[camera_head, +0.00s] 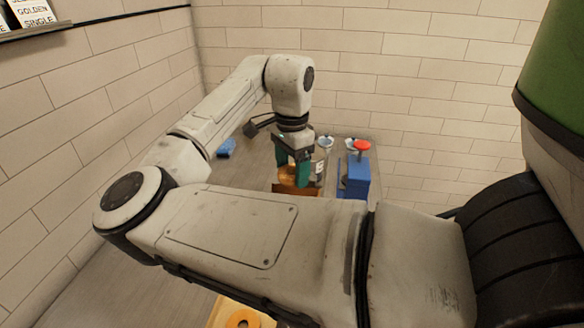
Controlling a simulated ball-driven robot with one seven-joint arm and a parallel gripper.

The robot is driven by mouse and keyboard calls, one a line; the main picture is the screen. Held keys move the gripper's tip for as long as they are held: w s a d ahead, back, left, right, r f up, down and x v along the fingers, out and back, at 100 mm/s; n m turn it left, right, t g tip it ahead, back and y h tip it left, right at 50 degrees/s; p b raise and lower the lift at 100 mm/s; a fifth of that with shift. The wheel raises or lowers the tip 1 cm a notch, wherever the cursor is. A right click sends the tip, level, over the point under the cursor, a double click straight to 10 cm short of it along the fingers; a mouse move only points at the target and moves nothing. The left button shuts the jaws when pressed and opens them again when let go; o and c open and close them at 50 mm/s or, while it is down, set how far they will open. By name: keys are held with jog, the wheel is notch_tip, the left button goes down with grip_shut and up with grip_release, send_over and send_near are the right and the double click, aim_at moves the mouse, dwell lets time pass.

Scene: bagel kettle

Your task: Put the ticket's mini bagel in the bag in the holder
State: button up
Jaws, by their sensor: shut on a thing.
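The ticket (34,12) is at the top left on a wall rail; its readable words are "GOLDEN" and "SINGLE". My gripper (292,178), with teal fingers, is at the far part of the counter, pointing down. It is shut on a golden-brown mini bagel (287,174), partly hidden by the fingers. A brown open-topped piece (296,191), seemingly the bag in its holder, is just below the gripper. My arm hides its lower part, and I cannot tell whether the bagel is inside it or above it.
A blue box with a red knob (357,178) stands right of the gripper, near a clear container with a label (320,168). A blue item (226,147) lies at the back left. Another bagel (243,319) lies on a wooden tray (214,317) in front.

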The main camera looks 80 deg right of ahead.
notch_tip(320, 180, down, 3)
jog(key=shift+r+b, duration=0.1)
jog(key=shift+b, duration=1.05)
jog(key=shift+f+b, duration=0.35)
jog(key=shift+f, duration=0.75)
jog(key=shift+p, duration=0.4)
jog(key=o, duration=1.1)
notch_tip(320, 180, up, 7)
jog(key=p, duration=0.6)
jog(key=shift+p, duration=0.35)
